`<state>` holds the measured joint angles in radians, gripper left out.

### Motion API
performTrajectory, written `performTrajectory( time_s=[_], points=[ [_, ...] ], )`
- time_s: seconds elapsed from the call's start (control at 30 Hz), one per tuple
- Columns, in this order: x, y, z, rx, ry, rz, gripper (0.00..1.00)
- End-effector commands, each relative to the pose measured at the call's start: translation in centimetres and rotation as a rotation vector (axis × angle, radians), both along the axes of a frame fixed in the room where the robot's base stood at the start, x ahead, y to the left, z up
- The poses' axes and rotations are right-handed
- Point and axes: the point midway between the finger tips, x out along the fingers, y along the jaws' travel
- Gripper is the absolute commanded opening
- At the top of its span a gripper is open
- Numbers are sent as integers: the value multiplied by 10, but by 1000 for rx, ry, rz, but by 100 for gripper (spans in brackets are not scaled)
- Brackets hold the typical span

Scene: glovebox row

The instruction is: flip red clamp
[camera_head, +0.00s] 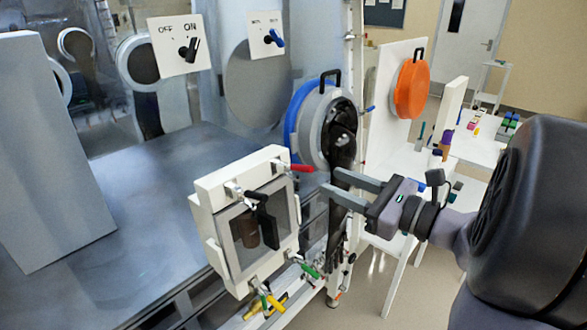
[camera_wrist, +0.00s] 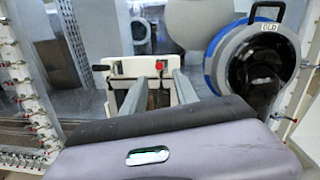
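The red clamp (camera_head: 301,168) is a small red-handled lever at the upper right corner of a white framed box with a window (camera_head: 205,190). Its handle points right, toward my gripper. My gripper (camera_head: 332,181) is open and empty, its two grey fingers pointing left at the clamp with a small gap before it. In the wrist view the red clamp handle (camera_wrist: 159,65) shows between and beyond the fingertips (camera_wrist: 160,77). I cannot tell the exact distance. The box (camera_wrist: 111,67) is partly hidden behind the fingers there.
Below the box are a green handle (camera_head: 308,270) and a yellow handle (camera_head: 274,303). A round blue-rimmed port with a black glove (camera_head: 341,145) is close behind my gripper. Black (camera_head: 189,48) and blue (camera_head: 273,38) switches sit above. An orange round cover (camera_head: 411,86) is farther right.

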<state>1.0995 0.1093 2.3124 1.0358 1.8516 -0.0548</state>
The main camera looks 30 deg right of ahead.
Motion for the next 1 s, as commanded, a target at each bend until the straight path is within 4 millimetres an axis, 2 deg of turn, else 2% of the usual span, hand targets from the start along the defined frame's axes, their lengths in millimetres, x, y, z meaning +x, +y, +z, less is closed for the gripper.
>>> performTrajectory(
  time_s=[0.1,0.33,0.5,0.73,0.77,0.93,1.0],
  points=[
    [30,15,-1,-2,-1,7,35],
    [71,31,-1,-2,1,4,35],
    [82,36,0,-2,2,2,35],
    [83,36,0,-2,2,1,35],
    [83,36,0,-2,2,1,33],
    [82,36,0,-2,2,1,0],
    [82,36,0,-2,2,1,0]
  ],
)
